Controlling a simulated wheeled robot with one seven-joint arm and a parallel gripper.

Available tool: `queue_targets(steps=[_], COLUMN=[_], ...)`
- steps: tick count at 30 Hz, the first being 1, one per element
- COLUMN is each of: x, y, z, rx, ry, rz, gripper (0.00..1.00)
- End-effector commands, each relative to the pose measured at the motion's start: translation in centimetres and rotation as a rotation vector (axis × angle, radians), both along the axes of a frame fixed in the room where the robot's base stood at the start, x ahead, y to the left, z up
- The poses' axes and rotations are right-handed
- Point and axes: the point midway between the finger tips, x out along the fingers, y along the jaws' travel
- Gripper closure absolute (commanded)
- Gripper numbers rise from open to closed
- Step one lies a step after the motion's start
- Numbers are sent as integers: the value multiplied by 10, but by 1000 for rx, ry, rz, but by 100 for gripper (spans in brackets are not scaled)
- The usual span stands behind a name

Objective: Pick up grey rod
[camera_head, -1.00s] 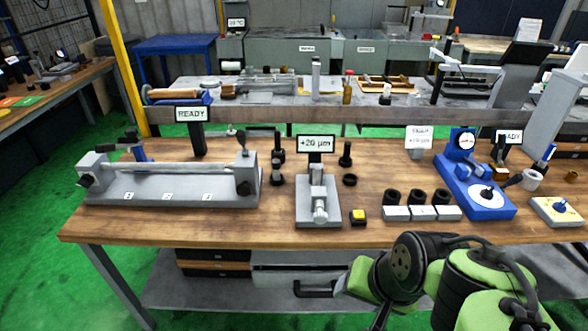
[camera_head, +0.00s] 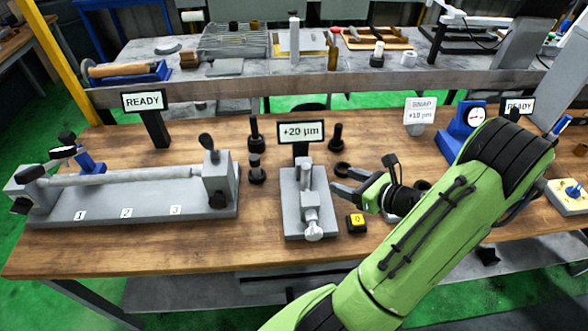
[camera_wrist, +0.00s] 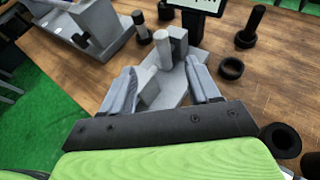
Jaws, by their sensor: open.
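A long grey rod (camera_head: 120,174) lies level between the two end blocks of a grey bench fixture (camera_head: 130,205) on the left of the wooden bench. A grey gauge stand (camera_head: 303,220) with short grey cylindrical parts stands mid-bench before the "+20 µm" display. My gripper (camera_head: 342,190) is to the right of this stand, with its jaws apart and nothing between them in contact. In the wrist view my gripper (camera_wrist: 160,66) shows both fingers apart, with the gauge stand (camera_wrist: 178,48) seen beyond and between them. The long rod is well left of my gripper.
Black posts (camera_head: 256,160) and a black ring (camera_head: 342,169) stand near the gauge stand. A yellow-topped button box (camera_head: 356,222) is at its right. A blue dial gauge (camera_head: 462,130) stands farther right, partly behind my arm. Bare wood lies along the front edge.

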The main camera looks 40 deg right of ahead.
Motion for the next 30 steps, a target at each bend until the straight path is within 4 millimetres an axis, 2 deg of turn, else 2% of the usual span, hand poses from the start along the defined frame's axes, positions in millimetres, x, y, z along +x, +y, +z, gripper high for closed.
queue_targets(steps=[3, 9, 14, 21, 29, 30], x=[29, 72, 89, 129, 133, 133], y=[5, 7, 8, 8, 8, 8], z=[-14, -32, -38, -52, -53, -53], rx=[-1, -4, -6, -5, -4, -5], ry=[1, 2, 3, 2, 3, 3], rz=[12, 11, 10, 11, 7, 7], gripper=[39, 39, 39, 39, 39, 45])
